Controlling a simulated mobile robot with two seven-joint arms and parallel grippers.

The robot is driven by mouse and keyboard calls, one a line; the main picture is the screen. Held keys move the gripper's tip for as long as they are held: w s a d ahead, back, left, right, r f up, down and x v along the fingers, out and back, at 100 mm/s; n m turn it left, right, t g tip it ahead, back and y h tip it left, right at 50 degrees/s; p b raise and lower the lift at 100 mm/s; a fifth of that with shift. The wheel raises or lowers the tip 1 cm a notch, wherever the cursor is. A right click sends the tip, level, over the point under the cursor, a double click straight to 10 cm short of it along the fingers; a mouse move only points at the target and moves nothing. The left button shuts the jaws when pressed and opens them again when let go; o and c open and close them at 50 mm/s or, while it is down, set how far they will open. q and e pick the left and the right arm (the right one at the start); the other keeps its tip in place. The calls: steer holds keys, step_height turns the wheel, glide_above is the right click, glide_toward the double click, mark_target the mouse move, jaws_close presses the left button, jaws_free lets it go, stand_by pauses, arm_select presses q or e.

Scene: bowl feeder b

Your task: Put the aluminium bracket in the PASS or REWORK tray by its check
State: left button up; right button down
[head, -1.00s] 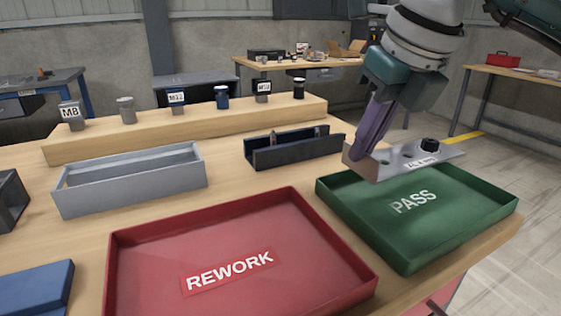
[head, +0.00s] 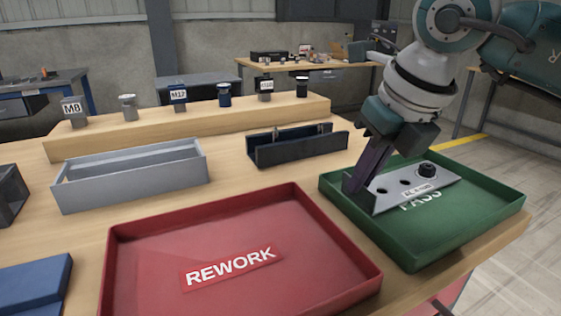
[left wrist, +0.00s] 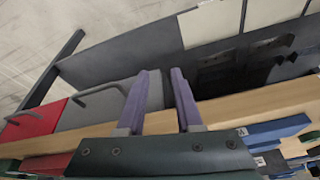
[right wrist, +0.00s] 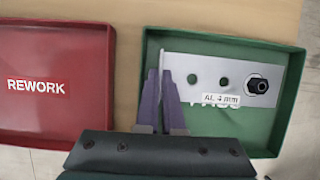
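The aluminium bracket (head: 415,190) is a light metal angle with holes, a black bolt (head: 426,170) at one end and a label. In the right wrist view the bracket (right wrist: 221,80) has a label reading "AL 4 mm". My right gripper (head: 360,186) is shut on its upright flange at the left end. The bracket is over or in the green PASS tray (head: 408,264); I cannot tell whether it touches the floor. The red REWORK tray (head: 140,225) is empty, to the left. My left gripper (left wrist: 158,92) is open and empty, seen only in its wrist view.
A grey open bin (head: 130,185) and a dark channel fixture (head: 298,148) stand behind the trays. A wooden ledge (head: 200,128) at the back holds several labelled bolts and sample pieces. A blue block (head: 35,285) lies at the front left.

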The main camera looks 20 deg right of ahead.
steer(key=c, duration=1.1)
jaws_free()
steer(key=shift+f, duration=0.15)
steer(key=shift+o, duration=0.2)
steer(key=shift+r, duration=0.25)
steer(key=p+v, duration=0.2)
steer(key=v, duration=1)
steer(key=shift+r, duration=0.4)
steer(key=shift+a, duration=0.1)
